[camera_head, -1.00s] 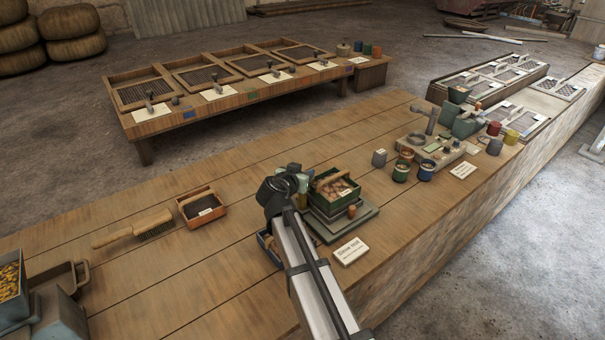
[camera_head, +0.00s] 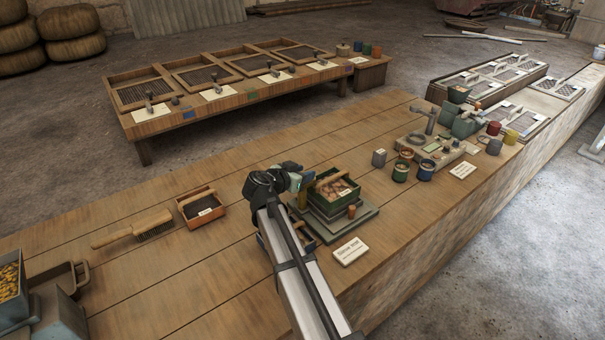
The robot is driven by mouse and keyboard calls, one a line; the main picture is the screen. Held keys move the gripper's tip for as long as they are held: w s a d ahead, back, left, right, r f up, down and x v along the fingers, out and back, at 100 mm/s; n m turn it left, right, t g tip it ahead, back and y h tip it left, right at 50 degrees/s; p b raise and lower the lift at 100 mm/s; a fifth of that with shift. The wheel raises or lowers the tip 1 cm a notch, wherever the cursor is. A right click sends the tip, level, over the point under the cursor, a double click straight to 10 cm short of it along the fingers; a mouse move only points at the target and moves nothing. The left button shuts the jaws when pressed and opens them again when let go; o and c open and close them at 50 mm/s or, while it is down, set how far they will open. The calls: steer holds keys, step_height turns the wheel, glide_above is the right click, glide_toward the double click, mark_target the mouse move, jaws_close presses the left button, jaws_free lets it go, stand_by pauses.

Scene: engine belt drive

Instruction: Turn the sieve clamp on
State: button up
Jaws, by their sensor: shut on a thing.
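The sieve test unit is a green box (camera_head: 334,190) with brown contents and a wooden bar, on a stepped grey-green base (camera_head: 365,222). A white label (camera_head: 350,251) in front of it appears to read "Sieve test". My gripper (camera_head: 302,181) is at the upper left side of the box, close against it. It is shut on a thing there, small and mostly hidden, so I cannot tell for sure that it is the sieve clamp. A small yellowish part (camera_head: 302,200) shows just below the fingers. An orange-brown knob (camera_head: 351,212) stands on the base's right side.
An orange tray (camera_head: 201,207) and a wooden brush (camera_head: 135,229) lie to the left on the bench. Several cups and a grey device (camera_head: 437,150) stand to the right. A part-hidden tray lies under my arm. The bench behind the unit is clear.

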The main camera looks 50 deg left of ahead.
steer(key=o, duration=1)
steer(key=shift+f, duration=0.1)
steer(key=shift+c, duration=0.2)
steer(key=shift+s, duration=0.1)
steer(key=v, duration=1.3)
steer(key=shift+s+r, duration=0.25)
steer(key=shift+w+d, duration=0.1)
steer(key=shift+d, duration=0.1)
